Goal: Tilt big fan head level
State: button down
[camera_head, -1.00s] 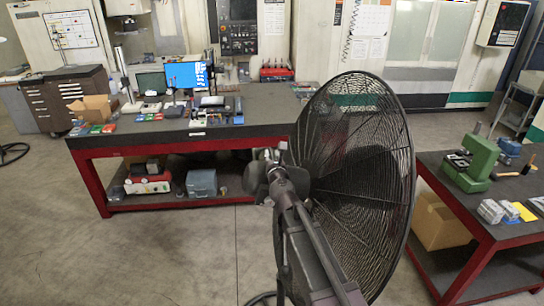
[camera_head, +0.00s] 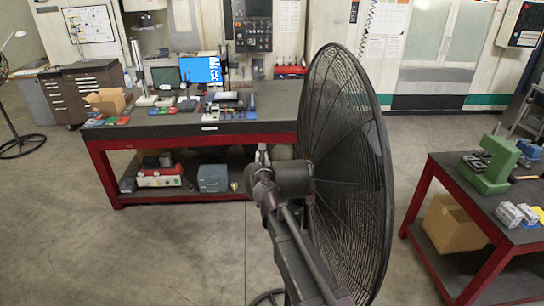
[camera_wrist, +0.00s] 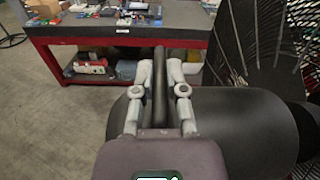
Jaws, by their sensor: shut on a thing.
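The big fan head (camera_head: 350,190) is a round dark wire cage, seen nearly edge-on in the head view and leaning slightly. Its dark motor housing (camera_head: 292,175) is on the cage's left side. My gripper (camera_head: 262,155) is at the left end of the housing. In the wrist view my gripper (camera_wrist: 160,85) has its two pale fingers closed on either side of a dark upright bar (camera_wrist: 160,65). The rounded dark housing (camera_wrist: 250,125) and part of the cage (camera_wrist: 270,45) are to the right. The fan's stand is mostly hidden behind my arm.
A red workbench (camera_head: 210,131) with a monitor (camera_head: 200,70) stands behind the fan. A second red table (camera_head: 445,185), with a green device (camera_head: 490,165) on it, stands at the right. Another fan stand (camera_head: 20,145) is at far left. The floor at the left is clear.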

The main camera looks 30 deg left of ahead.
jog(key=shift+a, duration=0.1)
jog(key=c, duration=0.7)
grip_release()
jog(key=shift+s, duration=0.1)
jog(key=v, duration=1.2)
jog(key=shift+f, duration=0.1)
